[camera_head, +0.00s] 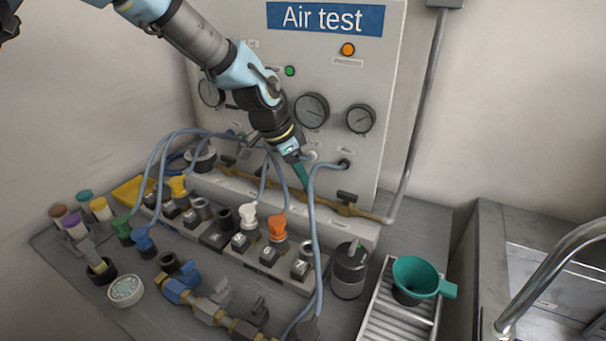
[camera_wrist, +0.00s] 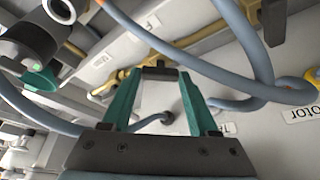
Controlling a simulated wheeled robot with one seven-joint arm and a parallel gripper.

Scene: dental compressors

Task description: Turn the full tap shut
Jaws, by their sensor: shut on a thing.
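A brass pipe (camera_head: 280,182) with black-handled taps runs along the foot of the Air test panel (camera_head: 230,100). My gripper (camera_head: 304,184) reaches down to the middle of this pipe. In the wrist view my gripper (camera_wrist: 160,78) has its two teal fingers closed in on a dark tap handle (camera_wrist: 160,72) at the brass pipe (camera_wrist: 118,78). The fingers hide much of that handle, and I cannot read its label. Another black tap handle (camera_head: 347,197) stands to the right, and one (camera_head: 228,160) to the left.
Blue-grey hoses (camera_head: 314,230) loop close beside my gripper. Blocks with coloured plugs, such as an orange one (camera_head: 278,224), stand in front. A dark canister (camera_head: 349,270) and a green funnel (camera_head: 415,275) are at the right, near the sink (camera_head: 540,270).

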